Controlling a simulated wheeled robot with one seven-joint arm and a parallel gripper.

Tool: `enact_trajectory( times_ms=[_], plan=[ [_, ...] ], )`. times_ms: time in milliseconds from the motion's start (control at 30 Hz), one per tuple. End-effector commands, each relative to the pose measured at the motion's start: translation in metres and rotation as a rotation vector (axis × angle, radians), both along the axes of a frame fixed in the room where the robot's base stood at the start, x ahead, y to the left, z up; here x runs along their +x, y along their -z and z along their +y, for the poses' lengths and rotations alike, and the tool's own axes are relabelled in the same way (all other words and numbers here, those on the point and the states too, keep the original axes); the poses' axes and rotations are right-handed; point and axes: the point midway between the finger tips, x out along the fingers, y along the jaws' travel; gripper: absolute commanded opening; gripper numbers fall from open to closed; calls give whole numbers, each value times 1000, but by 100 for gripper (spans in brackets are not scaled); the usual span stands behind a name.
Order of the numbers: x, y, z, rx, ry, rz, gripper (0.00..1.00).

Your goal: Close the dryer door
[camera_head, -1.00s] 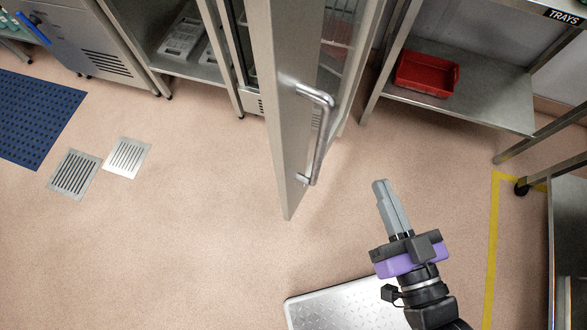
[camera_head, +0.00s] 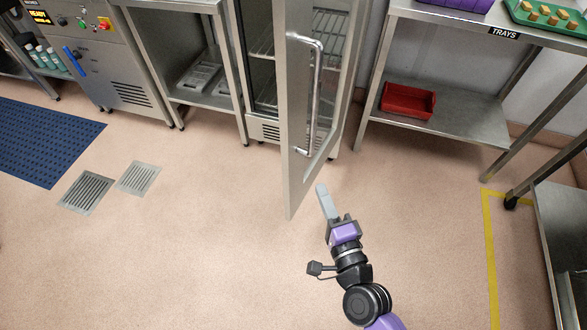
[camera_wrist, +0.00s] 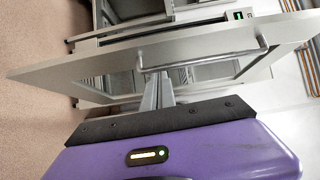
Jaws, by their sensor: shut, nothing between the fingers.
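The dryer door (camera_head: 296,170) is a steel-framed glass door with a long vertical bar handle (camera_head: 319,95). It stands open, swung out toward me from the dryer cabinet (camera_head: 262,70), whose wire racks show inside. My gripper (camera_head: 322,188) is shut and empty, just right of the door's lower part in the head view. In the wrist view the door (camera_wrist: 200,48) lies across the picture ahead of my gripper (camera_wrist: 157,80), with the handle (camera_wrist: 262,48) near the fingertips. I cannot tell whether the fingers touch the door.
A steel shelf unit (camera_head: 450,112) with a red tray (camera_head: 408,101) stands to the right of the dryer. A steel bench (camera_head: 190,100) stands to the left. A steel cart (camera_head: 560,230) is at the right edge. The floor at front left is clear.

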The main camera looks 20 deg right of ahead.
Motion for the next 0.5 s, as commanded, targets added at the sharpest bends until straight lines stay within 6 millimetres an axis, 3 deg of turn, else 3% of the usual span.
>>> enact_trajectory(
  times_ms=[267,500],
  plan=[
    [10,-2,-1,47,2,-5,0],
    [51,-4,-3,44,2,-6,0]
  ],
)
